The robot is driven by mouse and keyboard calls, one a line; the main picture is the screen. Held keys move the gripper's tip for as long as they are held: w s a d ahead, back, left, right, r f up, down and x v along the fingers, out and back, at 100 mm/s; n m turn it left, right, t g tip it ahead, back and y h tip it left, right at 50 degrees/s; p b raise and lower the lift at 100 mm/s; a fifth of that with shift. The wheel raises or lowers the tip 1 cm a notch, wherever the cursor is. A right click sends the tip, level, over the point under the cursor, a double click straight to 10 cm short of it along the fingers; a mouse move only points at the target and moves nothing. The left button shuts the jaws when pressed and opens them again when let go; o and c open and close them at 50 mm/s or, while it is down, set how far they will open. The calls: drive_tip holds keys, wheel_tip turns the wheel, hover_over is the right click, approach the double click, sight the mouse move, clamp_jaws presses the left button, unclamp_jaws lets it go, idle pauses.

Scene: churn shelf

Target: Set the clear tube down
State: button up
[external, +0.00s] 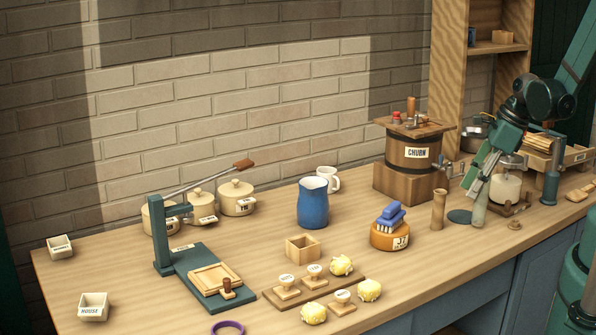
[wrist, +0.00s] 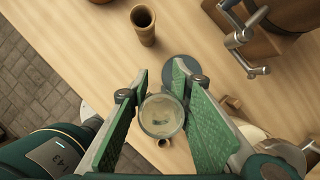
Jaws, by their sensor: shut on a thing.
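My gripper (external: 476,188) is at the right part of the bench, shut on the clear tube (external: 479,213), which hangs upright below the fingers. In the wrist view the tube's round open mouth (wrist: 161,116) shows between the two green finger pads of my gripper (wrist: 160,82). The tube's lower end is very close to the bench top (external: 380,282); I cannot tell whether it touches. A flat blue-grey disc (external: 458,216) lies just left of the tube and also shows in the wrist view (wrist: 183,70).
A wooden cup (external: 438,210) stands left of the disc. A small wooden knob (external: 514,225) lies near the front edge. Bare bench lies in front of the wooden cup.

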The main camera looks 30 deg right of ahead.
drive_tip(key=shift+f+b, duration=0.6)
drive_tip(key=shift+f, duration=0.05)
drive_tip(key=o, duration=0.9)
drive_tip(key=shift+r, duration=0.25)
drive_tip(key=shift+p+v, duration=1.7)
drive_tip(key=shift+v, duration=4.6)
drive_tip(key=shift+a+r, duration=0.1)
drive_tip(key=shift+r, duration=0.05)
drive_tip(key=shift+w, duration=0.1)
